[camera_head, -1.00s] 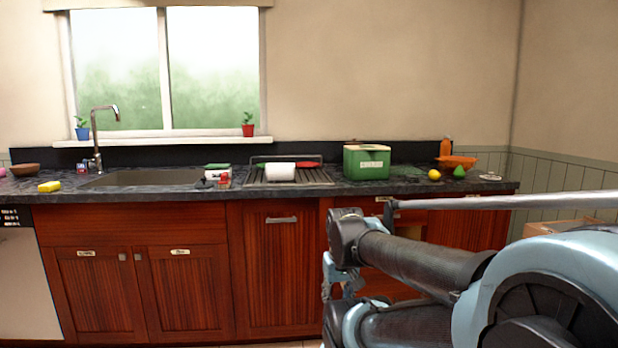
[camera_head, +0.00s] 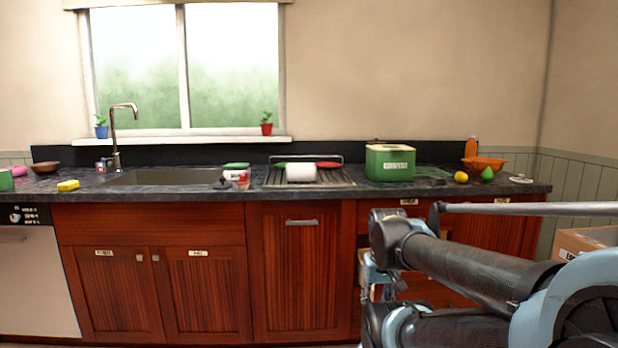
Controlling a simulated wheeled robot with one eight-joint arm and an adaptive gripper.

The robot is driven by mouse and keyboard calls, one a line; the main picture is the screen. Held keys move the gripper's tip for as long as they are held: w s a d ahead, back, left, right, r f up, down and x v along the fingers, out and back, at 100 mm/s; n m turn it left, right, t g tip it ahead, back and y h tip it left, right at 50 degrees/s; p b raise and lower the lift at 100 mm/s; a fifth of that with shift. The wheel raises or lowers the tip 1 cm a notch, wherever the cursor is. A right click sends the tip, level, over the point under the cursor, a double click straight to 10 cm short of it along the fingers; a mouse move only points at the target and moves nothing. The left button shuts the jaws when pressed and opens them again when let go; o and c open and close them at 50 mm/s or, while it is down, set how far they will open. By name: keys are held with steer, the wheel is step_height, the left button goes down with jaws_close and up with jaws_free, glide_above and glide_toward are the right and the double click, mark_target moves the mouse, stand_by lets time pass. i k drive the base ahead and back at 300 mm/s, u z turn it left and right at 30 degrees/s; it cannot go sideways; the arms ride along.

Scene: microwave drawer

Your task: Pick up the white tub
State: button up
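A plain white, rounded object (camera_head: 300,172) sits on the dish rack (camera_head: 340,181) on the counter; it may be the white tub, but its kind is not clear at this size. A smaller white item with a green top (camera_head: 237,171) stands just left of the rack. My arm fills the lower right of the picture, in front of the cabinets and well short of the counter things. The end of my arm, near a pale blue part (camera_head: 371,272), is partly hidden by my own links. I cannot make out its fingers or whether they hold anything.
A green box (camera_head: 390,166) stands right of the rack, then a lemon (camera_head: 461,177) and an orange bowl (camera_head: 484,163). The sink (camera_head: 160,177) lies left. A cardboard box (camera_head: 585,241) is at the right. Counter space left of the rack is partly free.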

mark_target(295, 172)
steer(key=i, duration=0.9)
steer(key=u, duration=0.1)
